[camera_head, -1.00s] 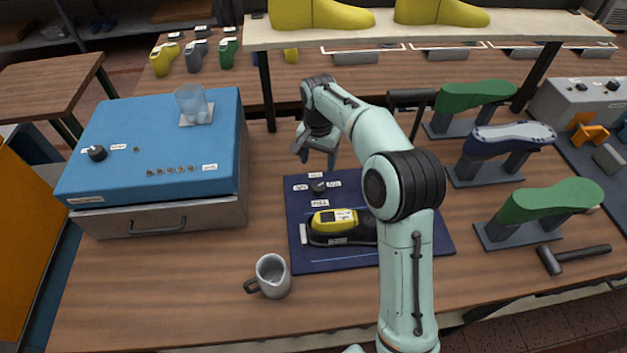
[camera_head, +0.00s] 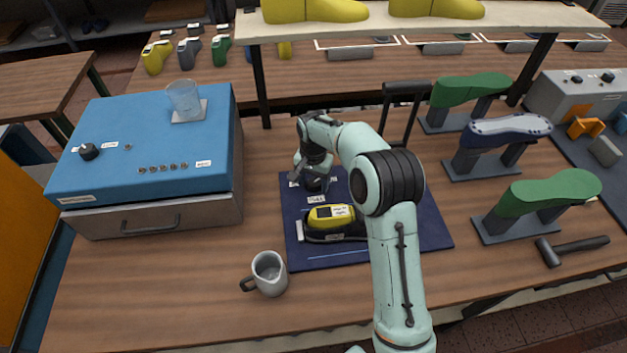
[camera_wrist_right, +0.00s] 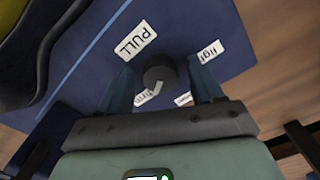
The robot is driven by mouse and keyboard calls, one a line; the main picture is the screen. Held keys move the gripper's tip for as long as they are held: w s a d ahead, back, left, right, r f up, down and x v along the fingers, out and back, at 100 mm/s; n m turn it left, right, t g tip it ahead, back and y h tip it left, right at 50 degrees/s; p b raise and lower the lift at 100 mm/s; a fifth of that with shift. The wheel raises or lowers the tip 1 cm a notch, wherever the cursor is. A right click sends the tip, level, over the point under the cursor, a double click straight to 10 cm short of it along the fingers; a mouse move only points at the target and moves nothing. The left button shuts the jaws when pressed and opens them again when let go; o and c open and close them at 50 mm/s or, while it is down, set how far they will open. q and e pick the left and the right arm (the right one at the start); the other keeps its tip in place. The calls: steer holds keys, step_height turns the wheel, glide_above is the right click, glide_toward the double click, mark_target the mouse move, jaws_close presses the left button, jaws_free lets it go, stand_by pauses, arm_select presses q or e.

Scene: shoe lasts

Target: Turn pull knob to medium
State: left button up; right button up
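The pull knob is a dark round knob (camera_wrist_right: 160,75) on a navy mat (camera_wrist_right: 88,62), beside the "PULL" label (camera_wrist_right: 135,40) in the right wrist view. A pale pointer mark on it aims down and slightly left in that view, toward a partly hidden label (camera_wrist_right: 146,96). A "High" label (camera_wrist_right: 208,52) lies to its right. My right gripper (camera_wrist_right: 164,86) has one finger on each side of the knob, with a visible gap on both sides. In the head view, my right gripper (camera_head: 314,184) is over the knob and largely hides it. My left gripper is not in view.
A yellow and black shoe last (camera_head: 331,218) lies on the mat nearest me. A grey mug (camera_head: 268,273) stands at front left. A blue box (camera_head: 150,135) stands further left, and green and navy lasts on stands (camera_head: 503,131) to the right.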

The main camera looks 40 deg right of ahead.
steer(key=c, duration=0.9)
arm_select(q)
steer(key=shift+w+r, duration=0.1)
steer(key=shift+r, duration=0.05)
arm_select(e)
steer(key=shift+n, duration=0.4)
steer(key=n+p, duration=0.1)
steer(key=n, duration=0.3)
steer(key=shift+d+n, duration=0.1)
steer(key=shift+n, duration=0.3)
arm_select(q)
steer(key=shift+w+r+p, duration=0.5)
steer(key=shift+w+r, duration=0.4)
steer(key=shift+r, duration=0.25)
arm_select(e)
steer(key=n, duration=0.6)
steer(key=shift+d, duration=0.15)
steer(key=o, duration=1.1)
steer(key=shift+s, duration=0.1)
